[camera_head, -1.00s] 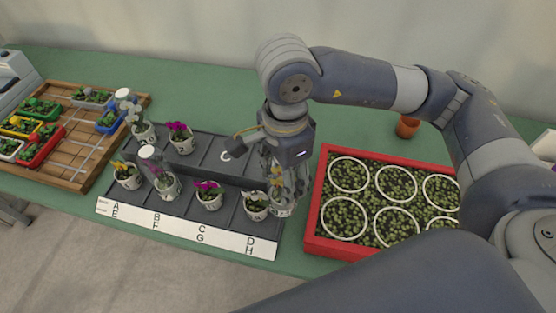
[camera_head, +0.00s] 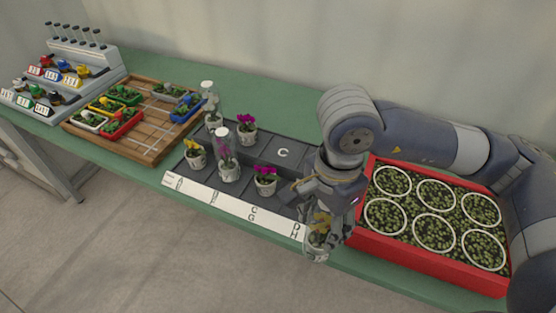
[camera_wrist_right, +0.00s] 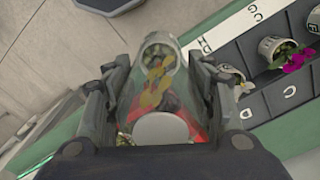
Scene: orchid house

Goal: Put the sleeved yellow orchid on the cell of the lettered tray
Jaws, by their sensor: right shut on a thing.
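The sleeved yellow orchid (camera_head: 318,240) is a yellow-flowered plant in a clear sleeve with a white pot. My right gripper (camera_head: 322,212) is shut on it and holds it upright in front of the tray's D/H end. In the right wrist view the sleeve (camera_wrist_right: 155,92) lies between the two fingers (camera_wrist_right: 160,95). The lettered tray (camera_head: 215,190) is dark, with a white letter strip along its front. A bare back cell marked C (camera_head: 283,153) shows. My arm hides the tray's right end in the head view. My left gripper is out of view.
Several potted orchids stand on the tray, including a sleeved magenta one (camera_head: 228,158), an unsleeved yellow one (camera_head: 195,155) and a pot near H (camera_wrist_right: 232,76). A red crate (camera_head: 425,262) stands right. A wooden tray (camera_head: 150,145) stands left.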

